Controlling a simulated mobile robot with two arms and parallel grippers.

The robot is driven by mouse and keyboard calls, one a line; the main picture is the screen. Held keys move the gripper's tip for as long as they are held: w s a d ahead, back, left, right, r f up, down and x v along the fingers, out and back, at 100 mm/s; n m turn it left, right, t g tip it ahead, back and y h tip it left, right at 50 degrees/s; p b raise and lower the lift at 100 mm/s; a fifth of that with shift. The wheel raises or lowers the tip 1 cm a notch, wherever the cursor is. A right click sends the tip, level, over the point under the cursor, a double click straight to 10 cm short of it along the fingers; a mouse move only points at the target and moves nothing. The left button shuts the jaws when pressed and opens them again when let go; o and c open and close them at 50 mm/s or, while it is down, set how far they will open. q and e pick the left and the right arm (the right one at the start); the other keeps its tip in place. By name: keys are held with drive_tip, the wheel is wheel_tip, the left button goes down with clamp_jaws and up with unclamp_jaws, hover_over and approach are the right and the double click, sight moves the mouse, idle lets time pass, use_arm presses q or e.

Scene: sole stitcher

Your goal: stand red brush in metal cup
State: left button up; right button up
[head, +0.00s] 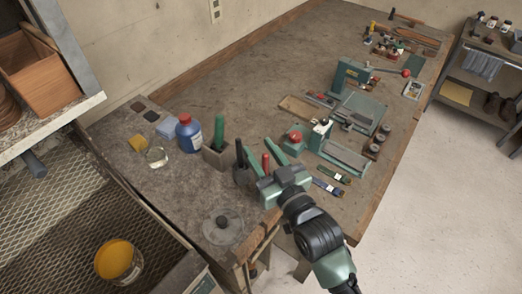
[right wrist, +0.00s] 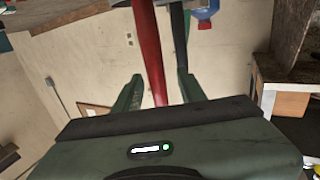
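My right gripper (head: 256,144) reaches over the near bench end, its two green fingers apart. The red brush's handle (head: 265,163) shows between them. In the right wrist view, the red handle (right wrist: 148,45) runs between the fingers of the open gripper (right wrist: 160,76), with a visible gap on each side. A dark handle (right wrist: 178,45) lies close by the right finger. A grey holder (head: 216,160) with a green handle stands left of the gripper. A darker cup (head: 241,177) with a black handle stands beside it. The red brush's lower end is hidden. My left gripper is not in view.
A blue bottle (head: 188,134), a glass jar (head: 157,157) and a yellow sponge (head: 137,144) stand to the left. A clear round dish (head: 223,228) lies near the front edge. Green machines (head: 351,76) stand further right. The back middle of the bench is clear.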

drive_tip(key=shift+s+d+f, duration=0.1)
drive_tip(key=shift+s+d, duration=0.05)
drive_tip(key=shift+s, duration=0.1)
drive_tip(key=b+v, duration=0.2)
drive_tip(key=v, duration=0.4)
drive_tip(key=shift+s+d, duration=0.15)
drive_tip(key=shift+s, duration=0.1)
drive_tip(key=shift+s+d, duration=0.15)
drive_tip(key=shift+s, duration=0.15)
